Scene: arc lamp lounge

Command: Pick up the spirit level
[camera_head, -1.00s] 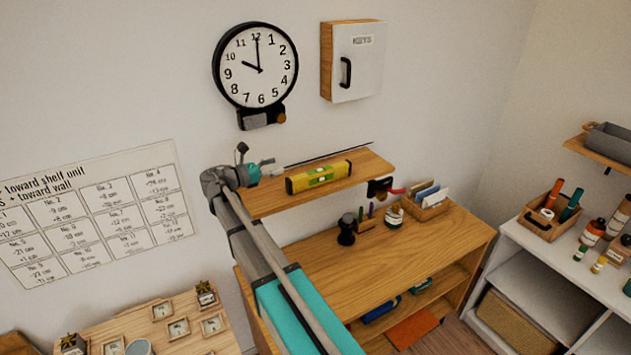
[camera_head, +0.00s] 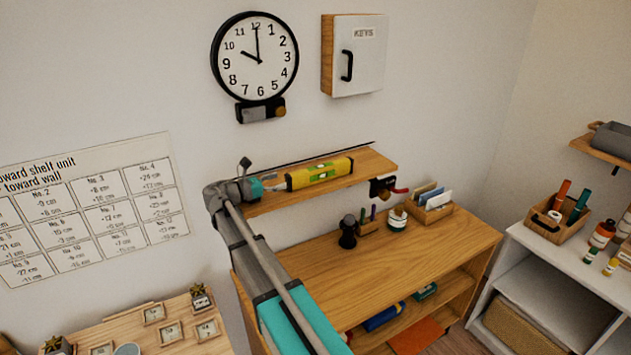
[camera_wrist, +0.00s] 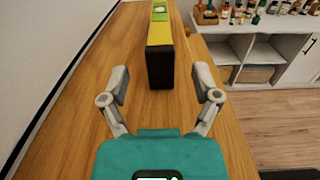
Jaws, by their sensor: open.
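The spirit level (camera_head: 321,173) is yellow with a green middle and dark ends. It stands on the wall-mounted wooden shelf (camera_head: 377,166), lengthwise along it. In the wrist view its dark near end (camera_wrist: 160,66) faces me, with the yellow body and green part (camera_wrist: 160,14) beyond. My gripper (camera_head: 276,184) is at the left end of the level, close to it. In the wrist view my gripper (camera_wrist: 161,82) is open, with one finger on each side of the level's near end. Both fingers look apart from the level.
The wall runs close along the shelf's back edge. Below is a wooden shelf unit (camera_head: 420,255) with a dark knobbed object (camera_head: 348,232) and an envelope holder (camera_head: 432,207) on top. A clock (camera_head: 255,58) and key cabinet (camera_head: 354,55) hang above.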

